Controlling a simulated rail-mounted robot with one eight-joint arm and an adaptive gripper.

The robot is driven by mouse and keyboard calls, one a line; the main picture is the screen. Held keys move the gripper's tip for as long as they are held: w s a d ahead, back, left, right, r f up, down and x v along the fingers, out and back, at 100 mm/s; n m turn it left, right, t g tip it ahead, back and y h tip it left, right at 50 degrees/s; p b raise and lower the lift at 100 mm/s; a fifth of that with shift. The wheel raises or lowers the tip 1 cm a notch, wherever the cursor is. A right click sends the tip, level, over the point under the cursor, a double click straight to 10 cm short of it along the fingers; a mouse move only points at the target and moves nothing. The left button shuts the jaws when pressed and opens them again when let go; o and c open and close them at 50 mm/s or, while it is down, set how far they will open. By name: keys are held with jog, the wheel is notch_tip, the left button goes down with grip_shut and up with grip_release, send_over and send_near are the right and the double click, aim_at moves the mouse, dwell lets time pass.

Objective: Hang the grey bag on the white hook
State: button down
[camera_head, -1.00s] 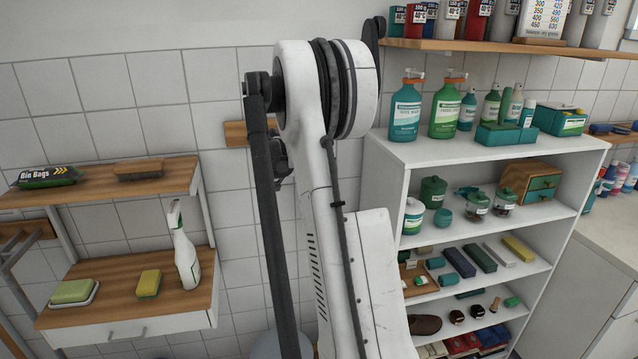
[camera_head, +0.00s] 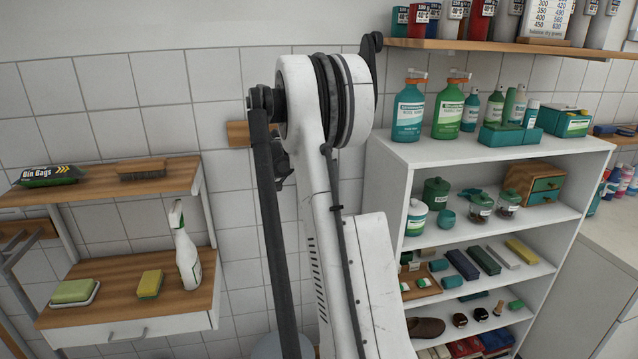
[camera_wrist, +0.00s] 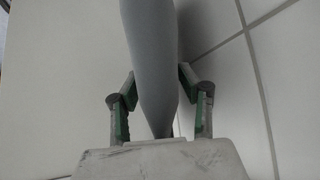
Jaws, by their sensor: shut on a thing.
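In the wrist view my gripper (camera_wrist: 157,86) is shut on the grey bag (camera_wrist: 150,50). The bag's smooth grey body fills the space between the green-padded fingers and narrows toward the palm. In the head view my own arm hides the gripper, and I cannot make out the held bag there. The white hook does not show clearly in either view. A wooden wall board (camera_head: 238,133) is partly hidden behind my arm.
A white shelf unit (camera_head: 385,190) with bottles and boxes stands close to the right of my arm. A wooden shelf (camera_head: 480,45) is above it. At left, a spray bottle (camera_head: 186,255) stands on a wooden-topped unit (camera_head: 120,296). Bare tiled wall lies between.

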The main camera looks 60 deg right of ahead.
jog(key=c, duration=1)
grip_release()
jog(key=v, duration=1.2)
jog(key=shift+a, duration=0.1)
jog(key=s+a+r+n+t+y+b, duration=0.1)
jog(key=s+a+n+t+y, duration=0.3)
jog(key=a, duration=1.1)
jog(key=s+a+r+n+t+h+b, duration=0.15)
jog(key=a+n, duration=0.45)
jog(key=a, duration=0.8)
jog(key=s+a+f+n+t+y+b, duration=0.1)
jog(key=s+a+f+n+y, duration=0.1)
jog(key=s+a, duration=0.3)
jog(key=s+a+f+n+t+y+b, duration=0.1)
jog(key=s+a+f+n, duration=0.4)
jog(key=a, duration=0.6)
jog(key=s+a+f+n+t+y+b, duration=0.1)
jog(key=s+a+f+n+y, duration=0.2)
jog(key=a, duration=0.5)
jog(key=shift+s+f, duration=0.55)
jog(key=shift+s, duration=0.65)
